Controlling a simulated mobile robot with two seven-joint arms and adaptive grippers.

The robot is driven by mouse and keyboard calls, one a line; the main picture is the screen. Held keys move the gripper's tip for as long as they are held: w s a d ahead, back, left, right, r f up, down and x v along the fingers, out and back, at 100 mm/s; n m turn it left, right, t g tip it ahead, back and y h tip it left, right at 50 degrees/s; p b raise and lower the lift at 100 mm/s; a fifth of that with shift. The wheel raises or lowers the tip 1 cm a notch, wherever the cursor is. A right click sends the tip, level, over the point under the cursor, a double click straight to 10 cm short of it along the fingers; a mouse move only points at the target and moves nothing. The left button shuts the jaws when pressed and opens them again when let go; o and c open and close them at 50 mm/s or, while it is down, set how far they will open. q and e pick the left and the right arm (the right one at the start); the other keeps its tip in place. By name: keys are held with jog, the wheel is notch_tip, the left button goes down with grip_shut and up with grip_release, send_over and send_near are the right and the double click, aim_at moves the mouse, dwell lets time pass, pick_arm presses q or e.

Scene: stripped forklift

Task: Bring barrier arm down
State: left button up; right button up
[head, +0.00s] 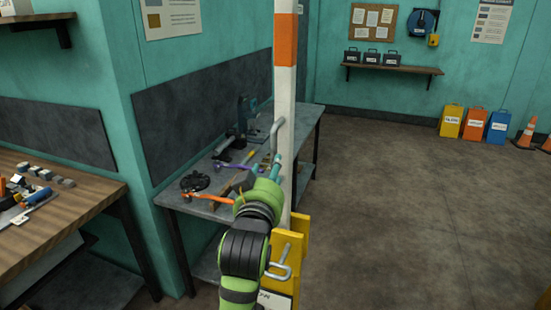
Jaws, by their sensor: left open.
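The barrier arm (284,100), a white pole with an orange band, stands upright in the middle of the head view. Its foot meets a yellow post (299,240). A grey bent handle (275,132) is on the left side of the pole. My left gripper (279,161) is open just below this handle and close to the pole; I cannot tell whether it touches either. My left arm hides part of the yellow post. A metal latch-like handle (281,268) sticks out on the post. My right gripper is not in view.
A grey workbench (305,122) with tools stands behind the pole on the left. A wooden bench (85,205) is at far left. Yellow, orange and blue containers (474,123) and traffic cones (527,132) stand at the far right. The floor (420,210) right of the pole is clear.

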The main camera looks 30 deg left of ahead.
pick_arm(q)
jog(key=p+x, duration=0.2)
jog(key=x, duration=0.4)
jog(key=shift+w+p, duration=0.3)
jog(key=shift+w, duration=0.05)
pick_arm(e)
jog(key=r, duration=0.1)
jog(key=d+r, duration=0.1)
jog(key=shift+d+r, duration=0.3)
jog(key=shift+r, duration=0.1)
pick_arm(q)
jog(key=shift+d, duration=0.1)
jog(key=shift+c, duration=0.4)
grip_shut()
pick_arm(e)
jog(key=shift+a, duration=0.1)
